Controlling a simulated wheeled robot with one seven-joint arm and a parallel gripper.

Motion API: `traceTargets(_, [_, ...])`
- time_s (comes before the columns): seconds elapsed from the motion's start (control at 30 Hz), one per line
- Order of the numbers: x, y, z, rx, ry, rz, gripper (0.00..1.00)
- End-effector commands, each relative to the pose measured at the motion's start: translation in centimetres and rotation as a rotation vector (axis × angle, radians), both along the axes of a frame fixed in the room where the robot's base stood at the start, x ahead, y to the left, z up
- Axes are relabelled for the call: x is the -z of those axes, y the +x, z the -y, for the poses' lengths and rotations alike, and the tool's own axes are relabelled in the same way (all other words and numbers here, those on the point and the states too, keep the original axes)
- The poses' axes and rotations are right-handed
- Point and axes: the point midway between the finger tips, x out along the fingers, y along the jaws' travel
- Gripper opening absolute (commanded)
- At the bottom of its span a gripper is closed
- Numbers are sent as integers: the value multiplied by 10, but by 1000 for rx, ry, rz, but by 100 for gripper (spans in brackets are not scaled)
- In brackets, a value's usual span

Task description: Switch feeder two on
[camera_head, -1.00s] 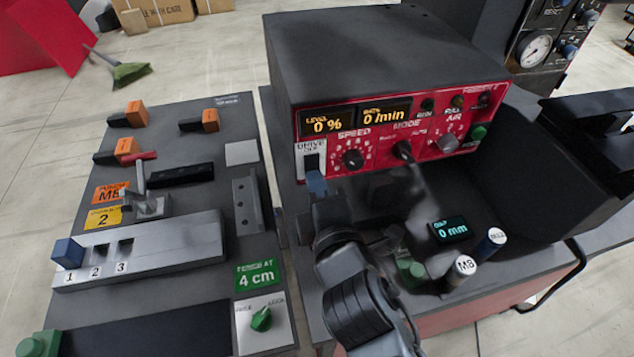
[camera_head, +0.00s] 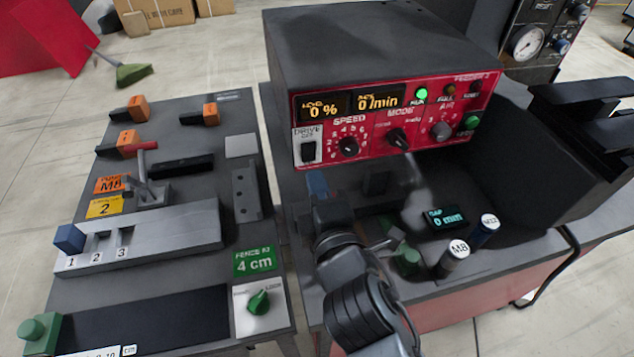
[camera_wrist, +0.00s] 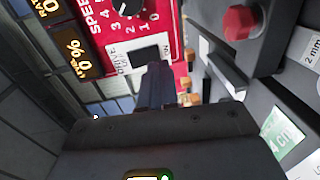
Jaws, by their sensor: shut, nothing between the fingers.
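The feeder (camera_head: 385,45) is a dark box with a red front panel (camera_head: 375,165). The small label at the panel's upper right seems to read FEEDER 2. The black DRIVE rocker switch (camera_head: 309,151) sits on a white plate at the panel's lower left; its exact tilt is hard to read. A green lamp (camera_head: 421,95) at the panel's top is lit. The displays show 0 % and 0 /min. My gripper (camera_head: 317,184) is shut and empty just below the switch. In the wrist view, its fingertips (camera_wrist: 155,75) are close to the rocker (camera_wrist: 143,55); contact cannot be told.
Speed knob (camera_head: 348,147), mode knob (camera_head: 397,138) and air knob (camera_head: 440,130) sit right of the switch. Below are a gap display (camera_head: 447,217) and two capped cylinders, M8 (camera_head: 455,257) and M12 (camera_head: 485,231). A fixture table (camera_head: 225,105) with a red-tipped lever (camera_head: 144,165) stands left.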

Motion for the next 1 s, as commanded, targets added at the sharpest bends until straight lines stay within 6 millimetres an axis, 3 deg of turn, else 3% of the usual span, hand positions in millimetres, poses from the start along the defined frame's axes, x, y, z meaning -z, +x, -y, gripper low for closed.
traceTargets(0.07, [2,0,1,1,0,-1,0])
traceTargets(0.27, [6,-24,7,0,0,-1,0])
traceTargets(0.7, [15,-84,25,0,-1,-2,0])
traceTargets(1.0, [13,-96,28,0,2,-1,0])
